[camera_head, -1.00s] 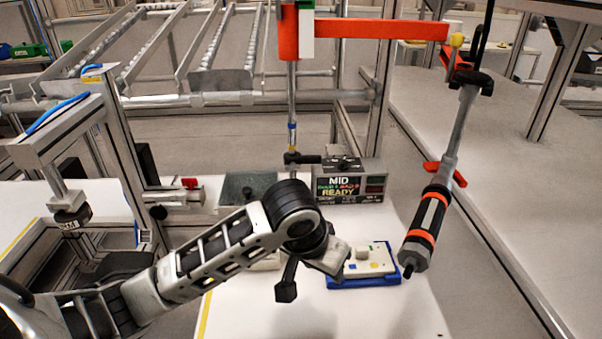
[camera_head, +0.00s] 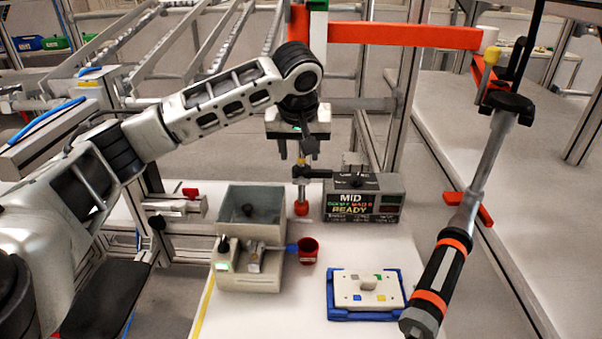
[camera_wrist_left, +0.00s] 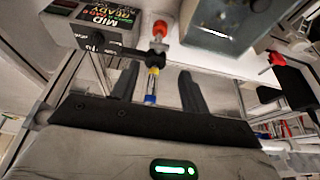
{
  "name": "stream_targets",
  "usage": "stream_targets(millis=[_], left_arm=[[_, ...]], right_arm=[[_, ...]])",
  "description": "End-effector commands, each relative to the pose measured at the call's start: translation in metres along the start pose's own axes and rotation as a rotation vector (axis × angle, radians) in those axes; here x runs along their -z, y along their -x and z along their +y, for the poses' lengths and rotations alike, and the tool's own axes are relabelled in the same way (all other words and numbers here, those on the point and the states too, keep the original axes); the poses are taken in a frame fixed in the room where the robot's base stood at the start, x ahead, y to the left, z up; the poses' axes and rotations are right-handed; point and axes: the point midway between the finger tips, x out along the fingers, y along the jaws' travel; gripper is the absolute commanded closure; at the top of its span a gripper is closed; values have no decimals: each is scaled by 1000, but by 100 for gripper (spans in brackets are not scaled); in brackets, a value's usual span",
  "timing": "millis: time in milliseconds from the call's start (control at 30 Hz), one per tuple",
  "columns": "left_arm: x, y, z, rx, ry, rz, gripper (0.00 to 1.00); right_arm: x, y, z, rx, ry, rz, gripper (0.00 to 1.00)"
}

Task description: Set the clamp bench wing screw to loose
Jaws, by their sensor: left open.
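A small red wing-shaped part (camera_head: 190,193) sits on a metal clamp body (camera_head: 178,207) at the frame on the left. I cannot tell for sure that it is the wing screw, nor its setting. A red part (camera_wrist_left: 277,58) also shows at the right of the left wrist view. My left gripper (camera_head: 297,158) is open and empty, raised at the upright rod, right of and above the red wing part. In the left wrist view, the rod with yellow and blue bands (camera_wrist_left: 151,85) appears between the open fingers; contact cannot be told. My right gripper is not in view.
A grey box reading MID and READY (camera_head: 364,200) stands behind the blue tray (camera_head: 335,314). A beige device (camera_head: 247,278) with a red cup (camera_head: 308,251) stands left of it. An orange beam (camera_head: 400,36) crosses above.

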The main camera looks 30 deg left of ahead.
Motion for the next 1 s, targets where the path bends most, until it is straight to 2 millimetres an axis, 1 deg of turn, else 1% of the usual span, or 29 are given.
stream_targets(millis=[33, 200, 300, 400, 500, 600, 867, 900, 967, 1000], left_arm=[[0, -11, -1, 4, 0, -3, 55], [0, -48, 0, 2, -1, -1, 55], [0, -66, 0, 1, 0, -1, 55], [0, -79, 0, 1, -1, 0, 55], [0, -89, 0, 1, -1, 1, 55], [0, -94, 1, -1, -3, 2, 55], [0, -95, 1, -1, -2, 2, 55], [0, -95, 1, -1, -2, 2, 57], [0, -95, 1, -1, -2, 2, 74], [0, -95, 1, -1, -2, 2, 85]], right_arm=[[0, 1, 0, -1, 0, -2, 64], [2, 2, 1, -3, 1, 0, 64], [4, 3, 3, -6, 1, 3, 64], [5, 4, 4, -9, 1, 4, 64], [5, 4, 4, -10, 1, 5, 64], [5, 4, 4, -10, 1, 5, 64], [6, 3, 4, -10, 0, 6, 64], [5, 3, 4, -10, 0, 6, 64], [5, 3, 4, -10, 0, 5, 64], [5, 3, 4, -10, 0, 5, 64]])
